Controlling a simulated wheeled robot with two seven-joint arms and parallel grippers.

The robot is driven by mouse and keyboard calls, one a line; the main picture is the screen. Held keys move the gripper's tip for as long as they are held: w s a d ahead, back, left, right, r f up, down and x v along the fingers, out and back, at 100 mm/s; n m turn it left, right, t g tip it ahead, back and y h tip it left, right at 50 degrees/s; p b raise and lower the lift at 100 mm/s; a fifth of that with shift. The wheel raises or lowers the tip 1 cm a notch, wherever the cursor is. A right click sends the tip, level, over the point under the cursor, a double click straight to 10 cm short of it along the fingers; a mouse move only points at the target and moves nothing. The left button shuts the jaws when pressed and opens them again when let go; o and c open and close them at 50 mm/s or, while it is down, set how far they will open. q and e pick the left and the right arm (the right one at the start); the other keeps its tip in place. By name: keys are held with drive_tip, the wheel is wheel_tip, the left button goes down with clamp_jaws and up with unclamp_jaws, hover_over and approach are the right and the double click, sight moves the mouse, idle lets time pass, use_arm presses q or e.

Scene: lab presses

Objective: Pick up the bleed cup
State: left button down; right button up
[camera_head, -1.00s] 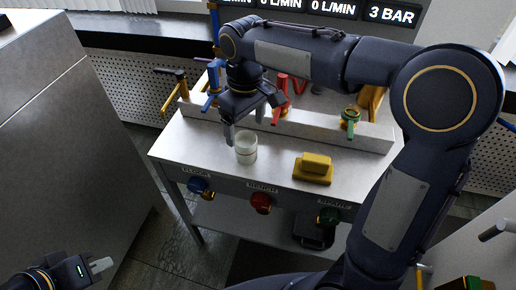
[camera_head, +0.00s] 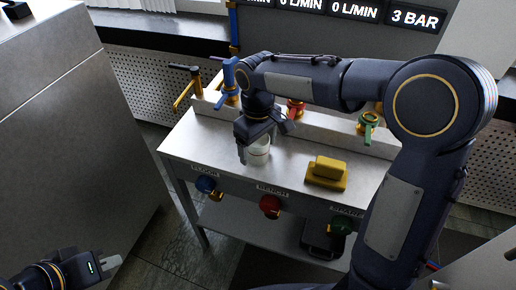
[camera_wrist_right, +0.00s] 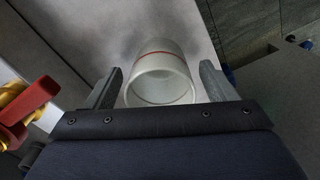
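The bleed cup (camera_head: 257,153) is a pale, translucent cup with a thin red line around it. It stands upright on the white bench top (camera_head: 300,155) in the head view. In the right wrist view the cup (camera_wrist_right: 160,72) sits between the two fingers of my right gripper (camera_wrist_right: 160,85), with a gap showing on each side. My right gripper (camera_head: 258,150) is open and down at the cup, with a finger on the cup's left side. My left gripper (camera_head: 112,262) is at the lower left, far from the bench; its fingers are too small to read.
A yellow block (camera_head: 327,172) lies on the bench right of the cup. Blue (camera_head: 229,75), red (camera_head: 296,107) and green (camera_head: 368,120) valve handles stand along the back ledge. Labelled knobs line the front edge. A grey cabinet (camera_head: 70,130) stands at left.

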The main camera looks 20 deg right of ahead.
drive_tip(key=c, duration=1)
drive_tip(key=shift+o, duration=0.2)
